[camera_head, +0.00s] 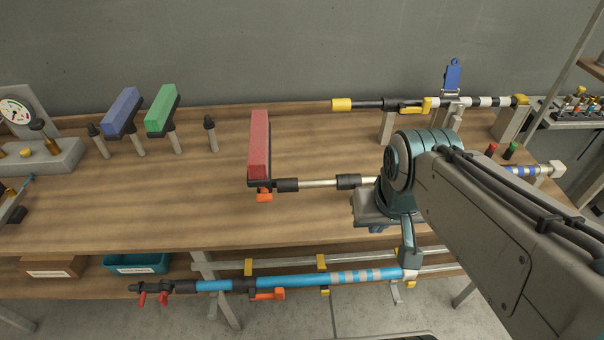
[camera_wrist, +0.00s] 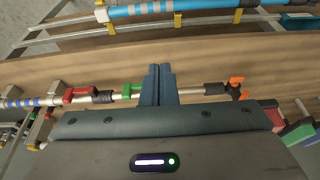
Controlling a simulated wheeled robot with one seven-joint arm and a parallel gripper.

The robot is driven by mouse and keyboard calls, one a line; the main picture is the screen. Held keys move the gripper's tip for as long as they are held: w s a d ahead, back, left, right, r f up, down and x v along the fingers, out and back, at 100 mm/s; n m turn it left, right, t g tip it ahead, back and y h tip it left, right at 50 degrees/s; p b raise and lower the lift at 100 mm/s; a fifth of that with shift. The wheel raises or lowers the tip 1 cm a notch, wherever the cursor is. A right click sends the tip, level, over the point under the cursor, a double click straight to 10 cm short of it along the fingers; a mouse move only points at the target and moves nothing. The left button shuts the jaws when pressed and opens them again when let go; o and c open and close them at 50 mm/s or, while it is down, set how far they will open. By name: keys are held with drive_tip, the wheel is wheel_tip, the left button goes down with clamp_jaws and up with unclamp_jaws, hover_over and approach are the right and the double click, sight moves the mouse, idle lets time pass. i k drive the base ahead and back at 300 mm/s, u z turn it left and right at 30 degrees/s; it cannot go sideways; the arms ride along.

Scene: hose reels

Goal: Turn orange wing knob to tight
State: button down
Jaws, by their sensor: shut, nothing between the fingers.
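The orange wing knob (camera_head: 264,196) sits under the red block (camera_head: 259,145), at the left end of a silver pole (camera_head: 318,183) on the bench. In the wrist view the knob (camera_wrist: 236,82) is to the right of my fingers, clear of them. My gripper (camera_wrist: 160,70) is shut and empty, its dark blue fingers together over the pole, between the knob and a green lever (camera_wrist: 132,90). In the head view my wrist and arm hide most of the gripper and the middle of the pole. How the knob is turned is too small to tell.
A blue pole (camera_head: 215,285) with an orange lever (camera_head: 267,294) hangs below the bench's front edge. Blue (camera_head: 123,111) and green (camera_head: 161,108) blocks stand at the back left. A yellow-ended pole (camera_head: 341,104) lies along the back.

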sight(264, 195)
drive_tip(key=z, duration=1.7)
drive_tip(key=k, duration=0.9)
drive_tip(key=u, duration=1.75)
